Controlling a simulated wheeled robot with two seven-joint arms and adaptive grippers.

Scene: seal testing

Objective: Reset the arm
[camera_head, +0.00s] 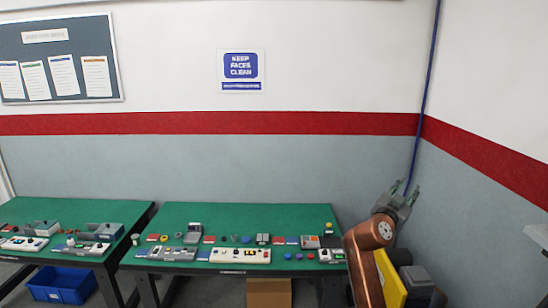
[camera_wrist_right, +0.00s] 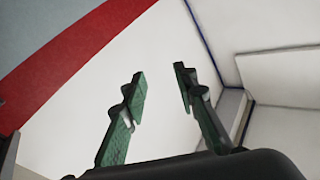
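My right arm (camera_head: 369,236) rises at the right of the head view, copper-coloured, beside the right end of the nearer green-topped table. Its gripper (camera_head: 405,188) points up in front of the grey wall, clear of the table. In the right wrist view the two green-padded fingers (camera_wrist_right: 158,90) stand apart with nothing between them; white wall shows behind. My left arm and gripper are not in view.
The green table (camera_head: 180,218) carries several small parts and test devices. A second green table (camera_head: 80,208) stands to the left, with a blue bin (camera_head: 62,285) beneath. A cardboard box (camera_head: 268,292) sits under the nearer table. A blue cable (camera_head: 425,95) runs down the wall corner.

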